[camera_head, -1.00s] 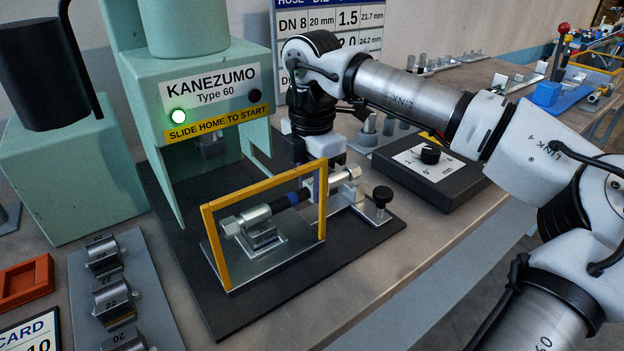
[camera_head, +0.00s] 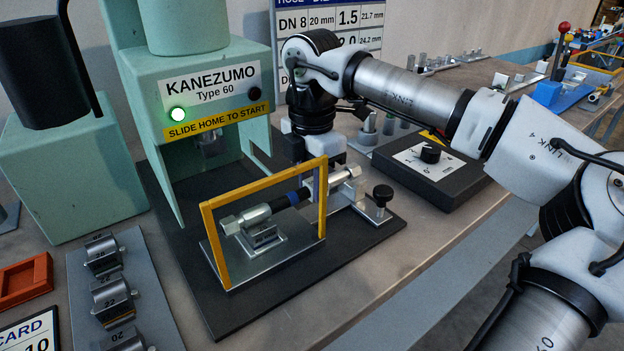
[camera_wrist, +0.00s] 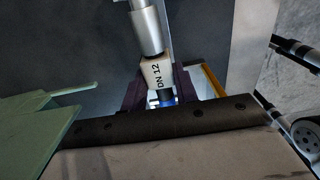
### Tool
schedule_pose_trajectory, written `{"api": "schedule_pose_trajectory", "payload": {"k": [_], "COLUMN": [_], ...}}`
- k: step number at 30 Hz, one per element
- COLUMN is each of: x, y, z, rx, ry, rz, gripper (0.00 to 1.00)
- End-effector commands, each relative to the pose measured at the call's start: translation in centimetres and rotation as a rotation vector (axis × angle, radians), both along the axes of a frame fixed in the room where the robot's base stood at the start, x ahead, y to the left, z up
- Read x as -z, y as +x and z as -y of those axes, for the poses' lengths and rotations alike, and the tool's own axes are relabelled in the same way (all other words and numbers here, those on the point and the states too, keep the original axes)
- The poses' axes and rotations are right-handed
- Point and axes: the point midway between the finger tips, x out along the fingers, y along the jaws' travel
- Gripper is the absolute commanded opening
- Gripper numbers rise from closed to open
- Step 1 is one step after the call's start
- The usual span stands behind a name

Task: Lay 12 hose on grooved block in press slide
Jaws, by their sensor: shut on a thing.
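The 12 hose (camera_head: 286,201) is a short black hose with silver end fittings and a blue band. It lies roughly level through the yellow frame. Its left fitting is over the grooved block (camera_head: 264,240) on the press slide (camera_head: 283,262); I cannot tell whether it touches the groove. My gripper (camera_head: 318,178) is shut on the hose near the blue band, behind the frame's right post, which partly hides the fingers. In the wrist view the dark fingers flank a white tag (camera_wrist: 157,72) reading DN 12, with a silver fitting above it.
The yellow frame (camera_head: 208,250) stands close around the hose and block. The green press (camera_head: 205,85) with a lit green lamp is behind left. A black knob (camera_head: 383,195) is at the right of the slide. A die rack (camera_head: 95,290) stands at front left.

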Motion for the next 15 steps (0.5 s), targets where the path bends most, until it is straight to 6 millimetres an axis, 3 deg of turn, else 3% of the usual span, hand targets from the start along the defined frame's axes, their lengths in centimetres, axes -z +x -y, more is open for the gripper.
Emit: {"api": "schedule_pose_trajectory", "payload": {"k": [15], "x": [0.81], "y": [0.0], "z": [0.0], "rx": [0.0], "ry": [0.0], "rz": [0.0], "gripper": [0.0]}}
